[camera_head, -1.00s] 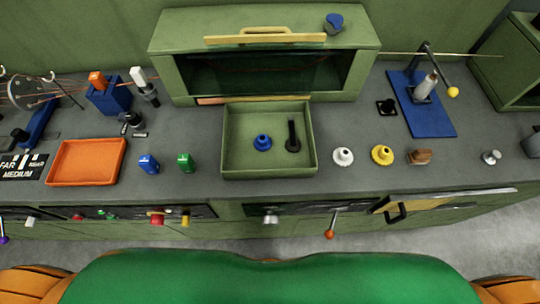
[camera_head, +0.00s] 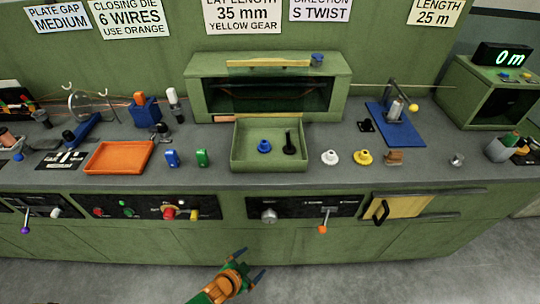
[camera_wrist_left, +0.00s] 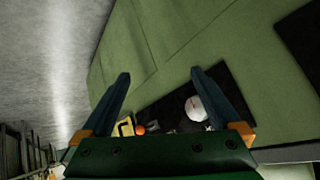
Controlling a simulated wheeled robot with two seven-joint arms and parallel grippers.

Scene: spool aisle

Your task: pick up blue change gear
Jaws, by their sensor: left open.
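The blue change gear (camera_head: 264,146) sits in the green tray (camera_head: 236,160) on the bench, left of a black upright handle-like part. My left gripper (camera_head: 251,272) is open and empty, low in front of the bench's front panel and well below the tray. In the left wrist view its two dark fingers (camera_wrist_left: 159,95) are spread apart, with the green bench front and its control panel beyond. The blue gear does not show in the wrist view. My right gripper is not in view.
A white gear (camera_head: 330,158) and a yellow gear (camera_head: 363,157) stand right of the tray. An orange tray (camera_head: 118,157) and small blue and green blocks are to its left. Knobs and levers, one orange-tipped (camera_head: 322,229), stick out of the bench front.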

